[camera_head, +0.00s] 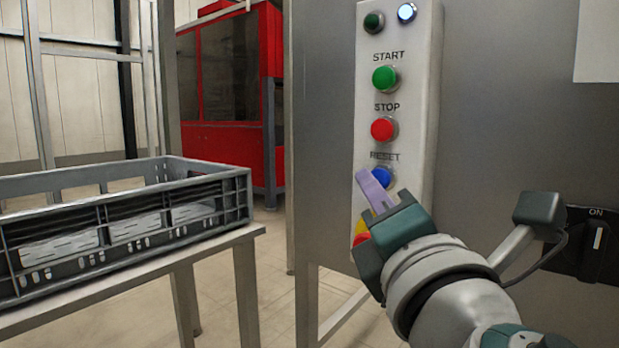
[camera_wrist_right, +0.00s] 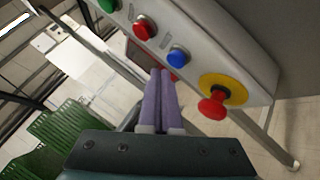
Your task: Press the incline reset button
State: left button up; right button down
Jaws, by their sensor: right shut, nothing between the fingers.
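The control panel (camera_head: 405,120) is a light upright plate with a green START button (camera_head: 385,78), a red STOP button (camera_head: 384,129) and a blue RESET button (camera_head: 381,178). The blue button also shows in the right wrist view (camera_wrist_right: 178,56). A red emergency knob on a yellow disc (camera_wrist_right: 222,90) sits below it. My right gripper (camera_head: 366,177) is shut and empty, its lilac fingers just left of the blue button in the head view. In the wrist view the fingertips (camera_wrist_right: 160,74) appear close beside it; contact cannot be told. My left gripper is not in view.
A grey crate (camera_head: 120,205) stands on a table (camera_head: 215,245) at the left. A red machine (camera_head: 232,90) stands behind. A black ON switch (camera_head: 592,245) is on the metal cabinet (camera_head: 510,120) at the right. Two indicator lamps top the panel, the right one lit.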

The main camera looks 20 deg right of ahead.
jog(key=shift+w+d, duration=0.15)
dwell(0.3)
jog(key=shift+w+d, duration=0.15)
jog(key=shift+d, duration=0.05)
jog(key=shift+w+d, duration=0.25)
jog(key=shift+d, duration=0.1)
dwell(0.8)
jog(key=shift+s+a, duration=0.1)
dwell(0.3)
jog(key=shift+s+a, duration=0.4)
jog(key=shift+a, duration=0.15)
jog(key=shift+s+a+b, duration=0.2)
jog(key=shift+s+a, duration=0.6)
jog(key=shift+a, duration=0.2)
jog(key=shift+s+a+b, duration=0.15)
jog(key=shift+s+a, duration=0.6)
jog(key=shift+a, duration=0.2)
